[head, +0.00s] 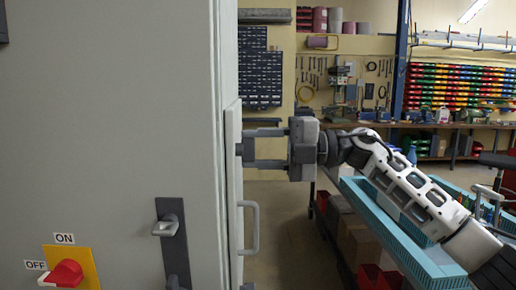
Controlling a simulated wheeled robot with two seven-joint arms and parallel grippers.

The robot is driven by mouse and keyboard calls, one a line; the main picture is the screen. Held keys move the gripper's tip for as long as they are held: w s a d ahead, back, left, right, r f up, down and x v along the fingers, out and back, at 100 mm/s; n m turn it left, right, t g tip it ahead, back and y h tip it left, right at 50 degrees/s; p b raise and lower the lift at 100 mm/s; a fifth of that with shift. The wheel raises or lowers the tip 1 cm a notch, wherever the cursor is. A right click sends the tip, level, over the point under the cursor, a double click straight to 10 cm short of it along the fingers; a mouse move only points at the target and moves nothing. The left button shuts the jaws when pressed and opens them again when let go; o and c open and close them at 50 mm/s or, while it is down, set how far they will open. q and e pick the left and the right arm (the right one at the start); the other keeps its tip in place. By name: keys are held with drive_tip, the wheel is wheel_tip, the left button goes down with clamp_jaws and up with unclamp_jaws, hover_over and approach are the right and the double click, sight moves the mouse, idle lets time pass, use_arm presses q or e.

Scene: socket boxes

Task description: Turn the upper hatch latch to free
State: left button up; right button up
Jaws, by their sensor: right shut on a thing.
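A tall grey cabinet (110,130) fills the left of the head view. A hatch panel (233,200), seen nearly edge-on, is on its right side with a pale bar handle (254,228). My right gripper (248,148) reaches in from the right, level, with its two fingers at the upper part of the hatch. It is shut on the small dark upper hatch latch (245,149), which is partly hidden by the fingers. The latch's exact angle is hard to tell. My left gripper is not in view.
A red rotary switch (67,273) on a yellow plate with ON and OFF labels and a dark lever latch (168,226) are on the cabinet front. Open floor lies between cabinet and table.

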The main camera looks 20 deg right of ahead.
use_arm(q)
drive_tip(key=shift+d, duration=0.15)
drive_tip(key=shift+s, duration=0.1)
use_arm(e)
drive_tip(key=o, duration=1)
use_arm(q)
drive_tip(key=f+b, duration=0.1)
drive_tip(key=b, duration=0.3)
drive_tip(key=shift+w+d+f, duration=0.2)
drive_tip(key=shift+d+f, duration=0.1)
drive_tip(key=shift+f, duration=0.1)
use_arm(e)
drive_tip(key=v, duration=1.6)
drive_tip(key=shift+r, duration=0.1)
